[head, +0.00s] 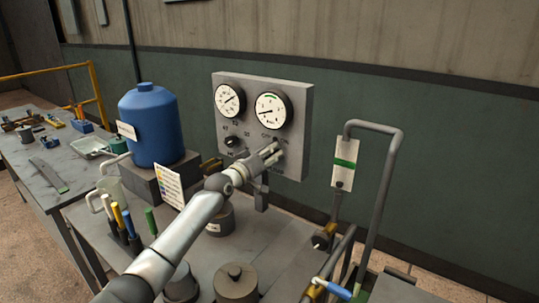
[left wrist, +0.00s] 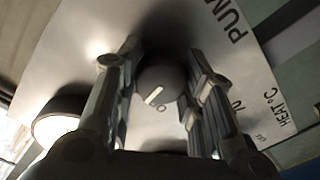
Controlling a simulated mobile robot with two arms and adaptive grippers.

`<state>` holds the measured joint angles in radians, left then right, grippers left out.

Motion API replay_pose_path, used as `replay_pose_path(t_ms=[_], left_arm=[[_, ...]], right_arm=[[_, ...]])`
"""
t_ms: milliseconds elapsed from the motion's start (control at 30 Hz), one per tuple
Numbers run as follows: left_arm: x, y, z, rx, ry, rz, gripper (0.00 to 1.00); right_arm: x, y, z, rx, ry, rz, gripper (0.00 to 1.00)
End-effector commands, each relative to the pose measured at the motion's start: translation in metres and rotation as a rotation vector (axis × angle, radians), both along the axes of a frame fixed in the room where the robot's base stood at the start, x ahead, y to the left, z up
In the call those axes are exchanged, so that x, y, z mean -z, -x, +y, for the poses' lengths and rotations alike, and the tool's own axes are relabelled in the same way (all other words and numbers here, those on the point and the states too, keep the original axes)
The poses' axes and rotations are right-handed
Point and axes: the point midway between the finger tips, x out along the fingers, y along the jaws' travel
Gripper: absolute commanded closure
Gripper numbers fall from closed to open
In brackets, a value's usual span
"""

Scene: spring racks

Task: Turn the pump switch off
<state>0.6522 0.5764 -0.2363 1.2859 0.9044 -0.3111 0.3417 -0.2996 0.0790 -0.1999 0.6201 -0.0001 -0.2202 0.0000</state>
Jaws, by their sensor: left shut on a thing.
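The grey control panel (head: 304,105) stands against the wall and carries two round gauges and small knobs. My left gripper (head: 272,152) is at the panel's lower right, below the right gauge. In the left wrist view the dark round pump switch (left wrist: 160,75) sits between the fingers of my left gripper (left wrist: 158,92), which is shut on it. A white mark on the knob slants toward the lower left. Part of a PUMP label shows at the upper right. In the head view the gripper mostly hides the switch. My right gripper is not in view.
A blue tank (head: 152,125) stands left of the panel, with a colour-coded card (head: 169,186) in front. Several coloured-handled tools (head: 122,220) stand at the table's left. A grey pipe (head: 385,190) rises at right, and a lidded pot (head: 236,283) sits below my arm.

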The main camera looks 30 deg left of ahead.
Motion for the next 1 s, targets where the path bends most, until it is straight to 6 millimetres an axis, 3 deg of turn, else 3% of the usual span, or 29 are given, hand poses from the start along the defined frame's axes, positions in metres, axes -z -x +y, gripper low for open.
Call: replay_pose_path(t_ms=[433, 1000], left_arm=[[0.0000, -0.0002, 0.0006, -0.001, 0.311, 0.043, 0.88], [0.0009, -0.0001, 0.0009, 0.000, 0.401, 0.057, 0.88]], right_arm=[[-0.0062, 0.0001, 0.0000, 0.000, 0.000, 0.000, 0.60], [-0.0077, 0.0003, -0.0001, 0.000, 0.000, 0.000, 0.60]])
